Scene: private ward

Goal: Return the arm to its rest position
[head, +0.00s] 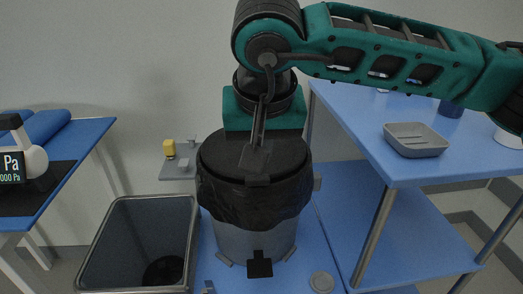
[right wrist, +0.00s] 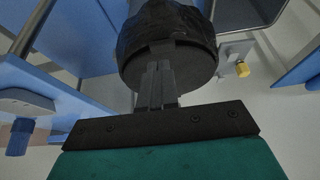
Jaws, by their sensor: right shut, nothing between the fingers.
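My right arm (head: 400,55) comes in from the right in teal and black and bends down at its elbow. My right gripper (head: 258,150) points down over the black lid of a grey bin (head: 245,235) lined with a black bag. In the right wrist view the gripper fingers (right wrist: 157,75) are together with nothing between them, in front of the dark round lid (right wrist: 195,65). Whether the fingertips touch the lid cannot be told. My left gripper is not in view.
A blue table (head: 440,165) with a grey tray (head: 415,139) stands at the right. An open grey bin (head: 105,245) is at the lower left. A blue table (head: 85,140) with a pressure device (head: 12,168) is at the left. A small wall shelf (head: 180,172) holds a yellow item (head: 169,149).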

